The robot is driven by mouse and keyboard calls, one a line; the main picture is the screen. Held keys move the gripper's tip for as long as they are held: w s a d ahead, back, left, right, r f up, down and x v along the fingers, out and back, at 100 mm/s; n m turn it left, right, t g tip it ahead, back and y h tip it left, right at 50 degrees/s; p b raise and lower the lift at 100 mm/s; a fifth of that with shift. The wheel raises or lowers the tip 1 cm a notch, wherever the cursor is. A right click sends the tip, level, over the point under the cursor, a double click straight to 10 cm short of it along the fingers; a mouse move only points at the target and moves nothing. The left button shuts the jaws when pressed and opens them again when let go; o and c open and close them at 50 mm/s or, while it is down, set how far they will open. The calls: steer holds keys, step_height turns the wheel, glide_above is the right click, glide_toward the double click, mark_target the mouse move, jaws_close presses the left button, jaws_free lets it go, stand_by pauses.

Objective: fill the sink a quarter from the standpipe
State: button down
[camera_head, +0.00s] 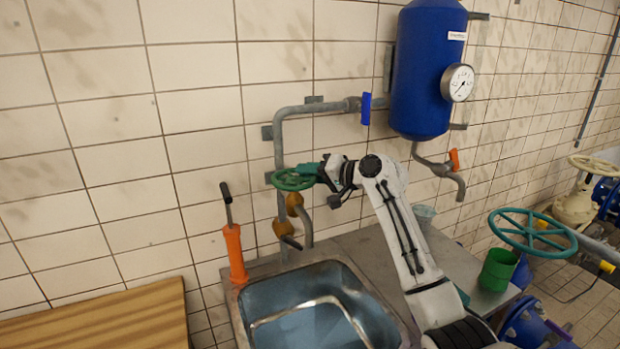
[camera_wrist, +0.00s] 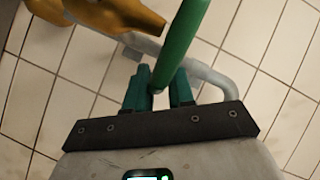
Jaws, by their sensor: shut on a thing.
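The steel sink (camera_head: 376,291) is at the bottom middle of the head view. Its basin looks blue-grey with a pale bent band, maybe a reflection; I cannot tell the water level. The grey standpipe (camera_head: 279,140) runs down the tiled wall to brass-coloured fittings (camera_head: 283,228) and a spout above the sink's back edge. A green handwheel (camera_head: 288,181) sits on it. My gripper (camera_head: 318,172) is shut on the right side of the wheel's rim. In the wrist view the green rim (camera_wrist: 184,40) passes between my fingers (camera_wrist: 160,90). No stream shows clearly at the spout.
An orange hand pump (camera_head: 235,255) stands left of the sink, near a wooden top (camera_head: 110,325). A blue tank (camera_head: 425,70) with a gauge hangs above right. A green cup (camera_head: 497,270) stands on the counter, by a larger green handwheel (camera_head: 532,232).

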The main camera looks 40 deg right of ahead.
steer(key=shift+w+d+f+n+g+y+b, duration=0.2)
steer(key=shift+w+f+n+g+y+b, duration=0.15)
steer(key=shift+f+n+y+b, duration=0.5)
steer(key=shift+w+a+r+n+g+y+b, duration=0.1)
steer(key=shift+r+n+g+y+b, duration=0.15)
steer(key=shift+y+b, duration=0.2)
steer(key=shift+w+r+n+g+y+b, duration=0.1)
steer(key=shift+n+g+y+b, duration=0.1)
steer(key=shift+n+y+b, duration=0.15)
steer(key=shift+w+a+r+n+g+y+b, duration=0.15)
steer(key=shift+n+g+y+b, duration=0.1)
steer(key=shift+y+b, duration=0.25)
steer(key=shift+d, duration=0.1)
steer(key=shift+s, duration=0.1)
steer(key=c, duration=1.2)
jaws_free()
steer(key=shift+d, duration=0.1)
steer(key=shift+o, duration=0.6)
steer(key=shift+r, duration=0.15)
steer(key=b+v, duration=0.2)
steer(key=v, duration=0.8)
steer(key=shift+s+d, duration=0.15)
steer(key=shift+s, duration=0.15)
